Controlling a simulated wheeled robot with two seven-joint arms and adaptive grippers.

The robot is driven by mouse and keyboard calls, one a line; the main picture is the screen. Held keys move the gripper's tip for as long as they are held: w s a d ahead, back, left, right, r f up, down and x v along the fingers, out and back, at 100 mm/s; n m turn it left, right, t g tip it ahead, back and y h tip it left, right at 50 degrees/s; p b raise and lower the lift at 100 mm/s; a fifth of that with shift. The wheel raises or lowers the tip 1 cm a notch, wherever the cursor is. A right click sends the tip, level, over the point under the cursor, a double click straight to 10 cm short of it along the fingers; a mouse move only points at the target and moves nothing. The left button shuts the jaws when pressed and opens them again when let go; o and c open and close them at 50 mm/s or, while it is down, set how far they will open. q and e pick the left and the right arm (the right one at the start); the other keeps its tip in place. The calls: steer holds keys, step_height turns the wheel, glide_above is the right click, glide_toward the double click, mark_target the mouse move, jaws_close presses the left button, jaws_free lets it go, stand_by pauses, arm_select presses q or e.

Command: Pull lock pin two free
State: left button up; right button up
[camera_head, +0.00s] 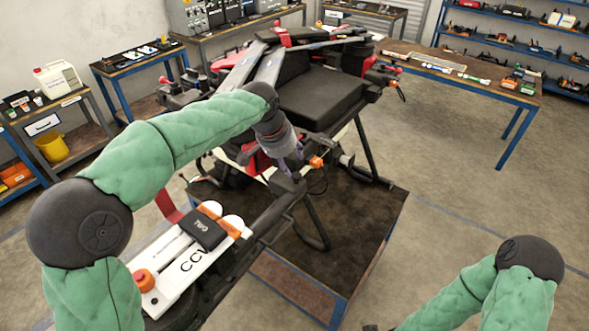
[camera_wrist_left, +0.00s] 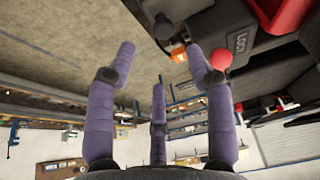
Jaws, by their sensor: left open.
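The drone (camera_head: 318,98) sits on a stand, with a near arm reaching toward me. My left gripper (camera_head: 296,160) is over the joint of this arm, beside an orange part (camera_head: 316,162). In the left wrist view its purple fingers (camera_wrist_left: 160,65) are spread and hold nothing. A red ball-shaped knob (camera_wrist_left: 221,59) is close to the right finger, below a LOCK label (camera_wrist_left: 240,43). An orange part (camera_wrist_left: 178,53) is between the fingertips, farther up. I cannot tell which part is lock pin two. My right gripper is out of view.
The drone's stand has a dark mat (camera_head: 360,220) under it. A work table (camera_head: 470,73) with small items stands at the back right. Side benches and a white canister (camera_head: 58,79) are at the left. The floor at right is clear.

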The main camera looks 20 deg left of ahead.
mark_target(296, 175)
arm_select(q)
steer(key=x, duration=0.6)
steer(key=shift+w+a+f, duration=0.1)
steer(key=shift+w+f, duration=0.15)
steer(key=shift+w, duration=0.15)
steer(key=shift+w+f, duration=0.1)
steer(key=shift+f, duration=0.45)
steer(key=shift+w+f, duration=0.25)
steer(key=shift+f, duration=0.1)
steer(key=shift+s+r, duration=0.1)
jaws_close()
